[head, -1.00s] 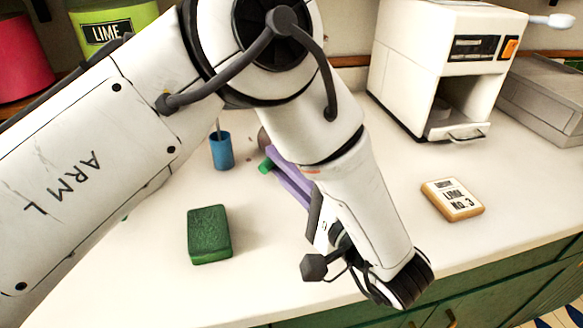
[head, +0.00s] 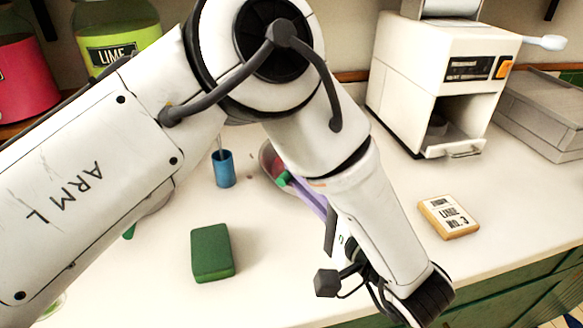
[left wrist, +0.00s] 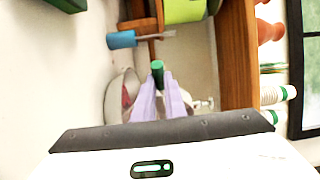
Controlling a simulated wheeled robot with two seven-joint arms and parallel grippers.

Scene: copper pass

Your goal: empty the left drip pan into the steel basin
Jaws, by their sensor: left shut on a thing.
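My left gripper (head: 285,180) reaches over the counter and is shut on a short green handle (left wrist: 157,68). Its lilac fingers (left wrist: 160,100) show in the left wrist view, with the handle between their tips. A round grey pan (head: 266,157) with something red inside shows just past the fingertips, partly hidden by my arm. It looks tilted, and its rim shows left of the fingers in the left wrist view (left wrist: 113,92). A grey curved edge (head: 158,203) shows under my left arm. I cannot tell whether it is the steel basin. My right gripper is out of view.
A blue cup (head: 224,169) with a stick and a green sponge (head: 212,254) stand left of the gripper. A white machine (head: 440,75) stands at the back right. The counter between is clear.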

